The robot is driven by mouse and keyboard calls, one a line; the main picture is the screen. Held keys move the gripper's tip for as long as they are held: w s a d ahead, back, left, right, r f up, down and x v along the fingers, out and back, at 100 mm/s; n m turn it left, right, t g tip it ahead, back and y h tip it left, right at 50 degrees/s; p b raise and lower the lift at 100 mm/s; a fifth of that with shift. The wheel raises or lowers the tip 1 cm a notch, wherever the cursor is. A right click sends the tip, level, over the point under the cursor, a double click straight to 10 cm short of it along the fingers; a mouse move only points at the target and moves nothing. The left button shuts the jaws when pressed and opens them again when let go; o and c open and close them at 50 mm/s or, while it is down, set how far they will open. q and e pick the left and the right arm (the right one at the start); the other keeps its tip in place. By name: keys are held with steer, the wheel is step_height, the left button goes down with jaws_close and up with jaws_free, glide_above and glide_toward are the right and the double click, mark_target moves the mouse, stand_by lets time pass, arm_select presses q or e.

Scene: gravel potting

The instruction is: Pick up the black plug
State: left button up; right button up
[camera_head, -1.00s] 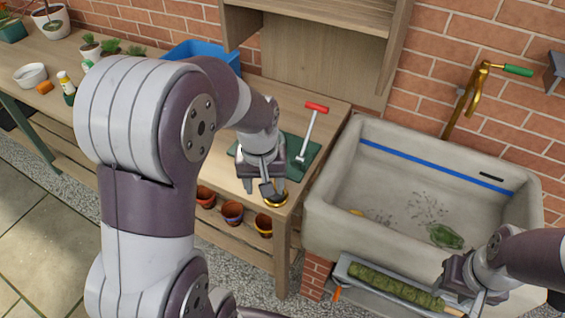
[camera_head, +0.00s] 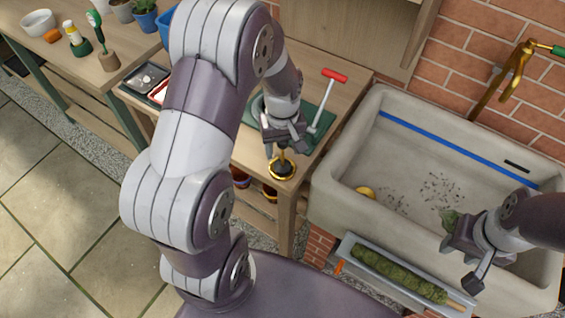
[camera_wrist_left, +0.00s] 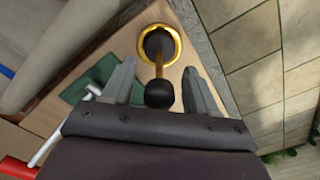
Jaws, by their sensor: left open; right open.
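The black plug (camera_wrist_left: 160,94) shows in the left wrist view as a round black knob on a gold stem. The stem rises from a gold ring (camera_wrist_left: 158,28) with a dark centre. In the head view the gold ring (camera_head: 282,175) sits near the front corner of the wooden bench, and the knob is largely hidden by my gripper. My left gripper (camera_wrist_left: 159,68) is open, with its fingers on either side of the knob and a gap at each side. It also shows in the head view (camera_head: 285,143). My right gripper (camera_head: 461,257) is open over the sink's front right.
A green mat (camera_head: 318,125) and a red-handled tool (camera_head: 335,76) lie beside the left gripper. The stone sink (camera_head: 335,190) stands right of the bench. A grey trough (camera_head: 348,244) with a mossy pole lies in front.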

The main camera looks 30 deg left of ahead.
arm_select(q)
steer(key=shift+f, duration=0.8)
steer(key=shift+w+f, duration=0.15)
steer(key=shift+f, duration=0.25)
steer(key=shift+r, duration=0.1)
jaws_close()
